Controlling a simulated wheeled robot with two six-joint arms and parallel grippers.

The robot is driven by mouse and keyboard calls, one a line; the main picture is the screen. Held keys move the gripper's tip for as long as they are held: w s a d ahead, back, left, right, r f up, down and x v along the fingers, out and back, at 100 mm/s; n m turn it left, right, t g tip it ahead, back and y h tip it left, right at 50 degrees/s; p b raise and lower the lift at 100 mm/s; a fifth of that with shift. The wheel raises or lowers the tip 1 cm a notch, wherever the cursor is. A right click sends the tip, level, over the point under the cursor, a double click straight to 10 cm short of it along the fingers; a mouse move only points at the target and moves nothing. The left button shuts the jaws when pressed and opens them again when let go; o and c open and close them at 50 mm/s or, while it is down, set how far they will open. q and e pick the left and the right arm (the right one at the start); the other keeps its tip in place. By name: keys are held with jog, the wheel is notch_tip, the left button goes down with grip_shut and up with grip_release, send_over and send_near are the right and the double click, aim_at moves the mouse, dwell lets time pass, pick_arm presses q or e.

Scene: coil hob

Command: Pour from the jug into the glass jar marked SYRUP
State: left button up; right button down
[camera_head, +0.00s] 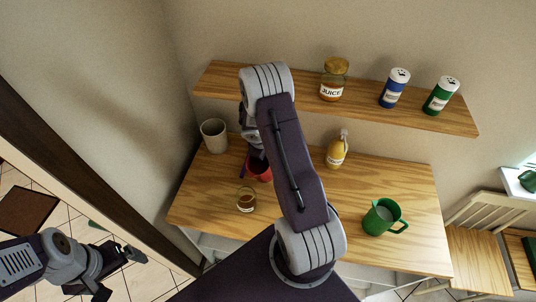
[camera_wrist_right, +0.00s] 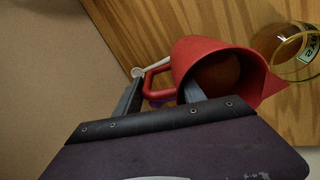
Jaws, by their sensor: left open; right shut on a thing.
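A red jug (camera_head: 259,169) is at the left of the table, partly hidden behind my right arm. In the wrist view the red jug (camera_wrist_right: 222,68) shows its open mouth, brownish inside, with its spout toward the glass jar (camera_wrist_right: 290,48). That jar's label is partly readable as "SY". The glass jar (camera_head: 246,199) stands open on the table, with amber inside, just in front of the jug and apart from it. My right gripper (camera_wrist_right: 160,93) is shut on the jug's handle; I cannot tell the jug's exact tilt. My left gripper (camera_head: 122,270) is open and empty, left of the table.
A beige cup (camera_head: 214,135), a yellow bottle (camera_head: 336,152) and a green jug (camera_head: 380,217) stand on the table (camera_head: 420,250). The shelf (camera_head: 290,92) above holds a JUICE jar (camera_head: 333,82), a blue can (camera_head: 395,88) and a green can (camera_head: 440,96). The table's right-middle is mostly clear.

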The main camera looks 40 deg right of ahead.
jog(key=shift+a+f+b, duration=0.1)
jog(key=shift+a+b, duration=0.05)
jog(key=shift+b, duration=0.85)
jog(key=b, duration=0.2)
jog(key=a+h+b, duration=0.1)
jog(key=b, duration=0.1)
jog(key=shift+s+r+t+b, duration=0.25)
jog(key=shift+r+t+b, duration=0.05)
jog(key=shift+b, duration=0.05)
jog(key=h+b, duration=0.1)
jog(key=b, duration=0.1)
jog(key=a+h+b, duration=0.1)
jog(key=b, duration=0.1)
jog(key=shift+s+a+r+t, duration=0.1)
jog(key=shift+s+r+t, duration=0.15)
jog(key=shift+r+t, duration=0.1)
jog(key=shift+r, duration=0.25)
jog(key=shift+s+a+f+b, duration=0.15)
jog(key=shift+f+b, duration=0.15)
jog(key=shift+b, duration=0.3)
jog(key=shift+r, duration=0.1)
jog(key=shift+s+a+r+t+h+b, duration=0.15)
jog(key=shift+r+h+b, duration=0.3)
jog(key=shift+b, duration=0.6)
jog(key=shift+a+r+t+h+b, duration=0.15)
jog(key=shift+r+h+b, duration=0.25)
jog(key=shift+b, duration=0.65)
